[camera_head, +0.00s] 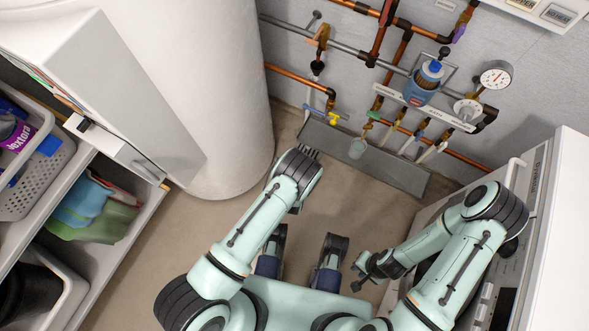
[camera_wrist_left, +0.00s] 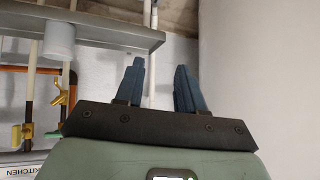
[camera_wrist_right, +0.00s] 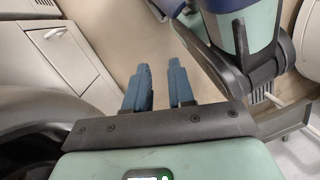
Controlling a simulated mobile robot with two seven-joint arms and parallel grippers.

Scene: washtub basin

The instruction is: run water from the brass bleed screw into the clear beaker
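The clear beaker (camera_head: 357,148) is at the grey trough by the wall, below a brass fitting (camera_head: 367,127) with a green handle. In the left wrist view, upside down, the beaker (camera_wrist_left: 60,38) looks pale and upright. I cannot tell which brass part is the bleed screw. My left gripper (camera_head: 309,152) is at the trough's left part, left of the beaker; its fingers barely show in the head view. In its wrist view the left gripper (camera_wrist_left: 160,75) is open and empty. My right gripper (camera_head: 359,272) is low at front right, away from the trough; its wrist view (camera_wrist_right: 160,78) shows it open and empty.
The grey trough (camera_head: 400,178) runs along the wall under several taps. A white tank (camera_head: 215,90) stands left, a white appliance (camera_head: 560,230) right. The floor between is clear.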

